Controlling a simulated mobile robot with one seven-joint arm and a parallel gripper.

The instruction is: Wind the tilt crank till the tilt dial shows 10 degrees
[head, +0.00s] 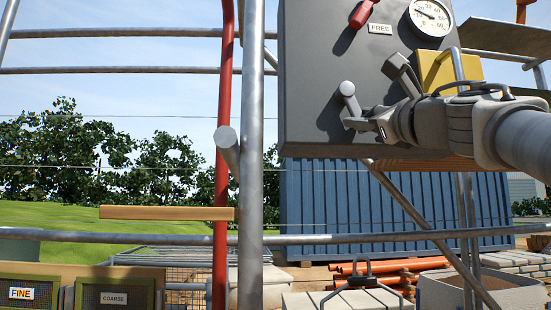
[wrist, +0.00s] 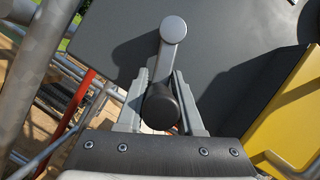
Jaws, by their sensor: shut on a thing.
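The tilt crank (head: 348,98) is a grey arm on the front of a dark grey box, with its round hub at the top. In the wrist view the crank (wrist: 173,30) hangs from its hub, and its dark knob end (wrist: 160,106) lies between the two fingers. My gripper (head: 366,123) is shut on the crank's handle; in the wrist view my gripper (wrist: 157,98) has a finger on each side of it. The round white dial (head: 431,18) is at the box's upper right. Its thin needle points up and left, toward the low numbers; the exact reading is too small to tell.
A red lever (head: 363,13) and a FREE label (head: 381,29) are above the crank. A yellow block (head: 437,69) and a grey lever (head: 402,73) stand close to my gripper. Scaffold poles (head: 252,160) rise left of the box. FINE (head: 21,293) and COARSE (head: 114,298) signs are lower left.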

